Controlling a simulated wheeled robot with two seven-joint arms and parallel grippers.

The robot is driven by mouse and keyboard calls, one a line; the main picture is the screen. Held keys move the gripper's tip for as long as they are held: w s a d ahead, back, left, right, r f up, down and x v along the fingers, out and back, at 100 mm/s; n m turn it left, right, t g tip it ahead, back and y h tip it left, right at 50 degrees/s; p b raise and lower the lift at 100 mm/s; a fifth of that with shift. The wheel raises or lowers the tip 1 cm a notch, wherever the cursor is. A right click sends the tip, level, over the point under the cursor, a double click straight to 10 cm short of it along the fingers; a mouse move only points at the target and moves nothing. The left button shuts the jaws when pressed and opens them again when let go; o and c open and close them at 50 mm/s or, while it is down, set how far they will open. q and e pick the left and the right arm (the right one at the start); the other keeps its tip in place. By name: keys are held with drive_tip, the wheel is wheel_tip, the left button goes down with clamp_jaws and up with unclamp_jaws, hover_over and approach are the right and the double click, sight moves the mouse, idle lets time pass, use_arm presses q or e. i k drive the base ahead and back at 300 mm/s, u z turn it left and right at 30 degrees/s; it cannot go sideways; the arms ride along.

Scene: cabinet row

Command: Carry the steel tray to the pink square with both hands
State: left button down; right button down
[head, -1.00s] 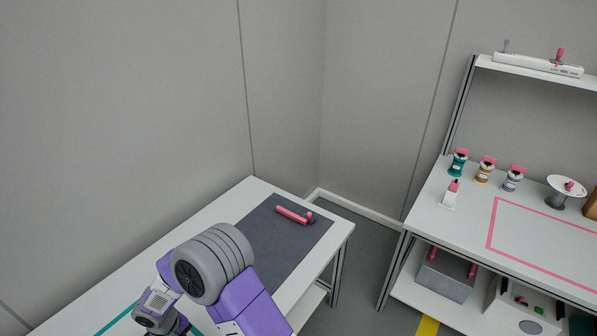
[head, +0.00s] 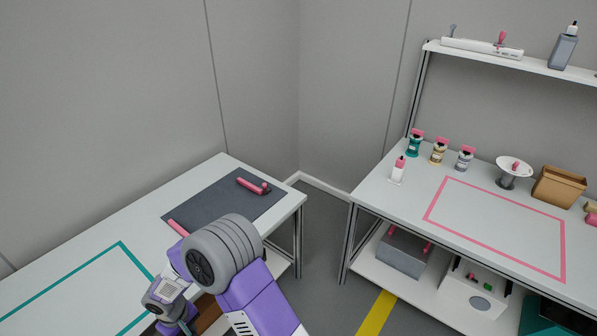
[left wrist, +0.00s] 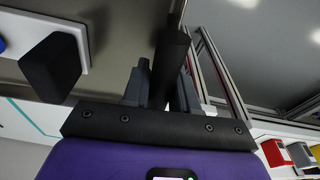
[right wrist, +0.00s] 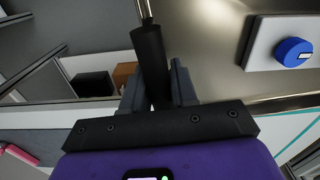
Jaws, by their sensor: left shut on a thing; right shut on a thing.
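The pink square (head: 436,198) is an outline on the white table at the right in the head view. The steel tray shows in part in the right wrist view (right wrist: 215,40) and the left wrist view (left wrist: 122,30). My left gripper (left wrist: 163,82) is shut on one black tray handle (left wrist: 170,62). My right gripper (right wrist: 157,82) is shut on another black handle (right wrist: 149,55). A white piece with a blue round part (right wrist: 293,52) is at the tray's side in the right wrist view. In the head view the tray and both grippers are out of sight.
A shelf (head: 510,62) hangs above. At left, a table holds a dark mat (head: 215,200) and a teal outline (head: 65,275).

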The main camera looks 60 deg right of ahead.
sight(496, 220)
drive_tip(key=k, duration=0.55)
drive_tip(key=z, duration=3.15)
drive_tip(key=i, duration=2.5)
drive_tip(key=z, duration=0.05)
